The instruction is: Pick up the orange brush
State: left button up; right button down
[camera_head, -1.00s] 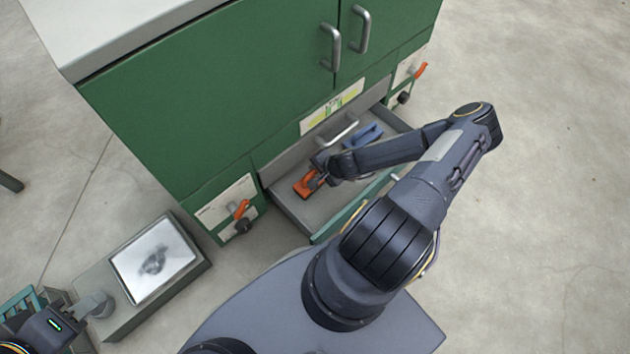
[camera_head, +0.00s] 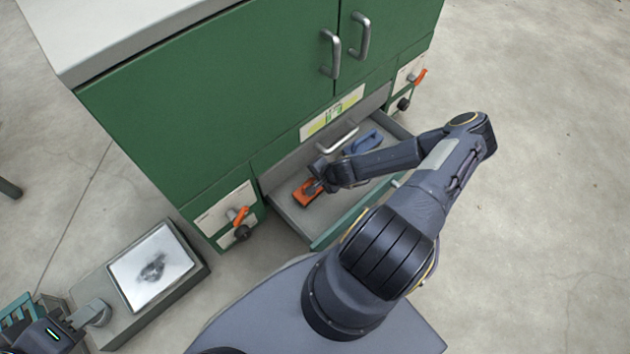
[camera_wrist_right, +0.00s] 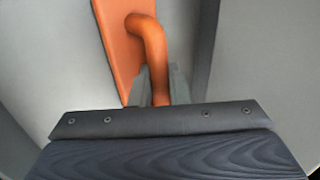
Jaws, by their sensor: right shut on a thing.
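The orange brush (camera_head: 304,199) lies in the left part of the open drawer (camera_head: 325,214) of the green cabinet. In the right wrist view the brush (camera_wrist_right: 118,50) shows a flat orange plate with a curved handle. My right gripper (camera_head: 314,186) reaches into the drawer at the brush. In the right wrist view its fingers (camera_wrist_right: 157,88) are closed around the end of the curved handle. My left gripper (camera_head: 95,313) is at the lower left, beside a low box with a screen; its fingers are too unclear to judge.
A blue object (camera_head: 365,140) lies at the drawer's right end. The green cabinet (camera_head: 215,95) stands behind, with orange levers (camera_head: 239,215) on panels both sides of the drawer. The low box with a bright screen (camera_head: 151,266) stands on the floor at left. Open floor lies to the right.

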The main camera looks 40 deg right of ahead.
jog(key=shift+r, duration=0.5)
notch_tip(320, 180, up, 3)
jog(key=shift+f+p, duration=0.2)
jog(key=shift+p, duration=0.65)
jog(key=s+r+p, duration=0.5)
jog(key=s+r, duration=0.4)
jog(key=s, duration=0.5)
jog(key=shift+d+r, duration=0.15)
jog(key=shift+r, duration=0.05)
